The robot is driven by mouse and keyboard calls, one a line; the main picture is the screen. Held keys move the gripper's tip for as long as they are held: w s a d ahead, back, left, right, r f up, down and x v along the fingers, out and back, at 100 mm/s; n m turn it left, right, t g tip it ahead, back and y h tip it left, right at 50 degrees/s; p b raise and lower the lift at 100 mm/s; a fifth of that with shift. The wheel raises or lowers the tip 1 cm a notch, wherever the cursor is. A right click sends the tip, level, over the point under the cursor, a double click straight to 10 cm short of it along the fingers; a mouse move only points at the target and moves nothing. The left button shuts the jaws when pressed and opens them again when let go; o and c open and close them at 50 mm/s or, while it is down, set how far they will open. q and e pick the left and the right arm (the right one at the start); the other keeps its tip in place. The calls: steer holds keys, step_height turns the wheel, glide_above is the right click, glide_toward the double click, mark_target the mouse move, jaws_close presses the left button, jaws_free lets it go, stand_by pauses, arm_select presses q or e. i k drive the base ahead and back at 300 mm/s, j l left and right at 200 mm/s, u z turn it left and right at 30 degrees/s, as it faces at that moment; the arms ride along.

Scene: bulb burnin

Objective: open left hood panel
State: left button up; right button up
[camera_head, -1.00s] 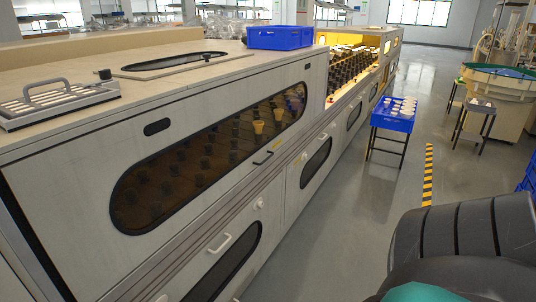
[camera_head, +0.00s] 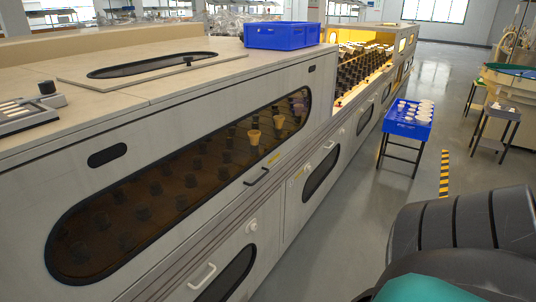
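A long beige machine stands along the left. Its near hood panel (camera_head: 232,95) is closed and has a long dark tinted window (camera_head: 170,195), through which several dark sockets and a few amber bulbs show. A small black handle (camera_head: 256,177) sits on the panel's lower edge. Part of an arm of mine, dark grey with a teal piece, fills the lower right corner. Neither gripper is in view, and nothing of mine touches the panel.
A blue crate (camera_head: 282,35) sits on top of the machine. The machine's farther section (camera_head: 362,66) is open with rows of sockets. A blue tray (camera_head: 407,126) with white items stands on a black stand at right. Grey floor (camera_head: 335,215) between is clear, with a yellow-black strip (camera_head: 445,175).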

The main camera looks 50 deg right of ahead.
mark_target(38, 195)
steer(key=i+l, duration=0.1)
steer(key=l, duration=0.4)
steer(key=i+l, duration=0.1)
steer(key=l, duration=0.45)
steer(key=i+l, duration=0.1)
steer(key=l, duration=0.4)
steer(key=i+l, duration=0.1)
steer(key=l, duration=0.45)
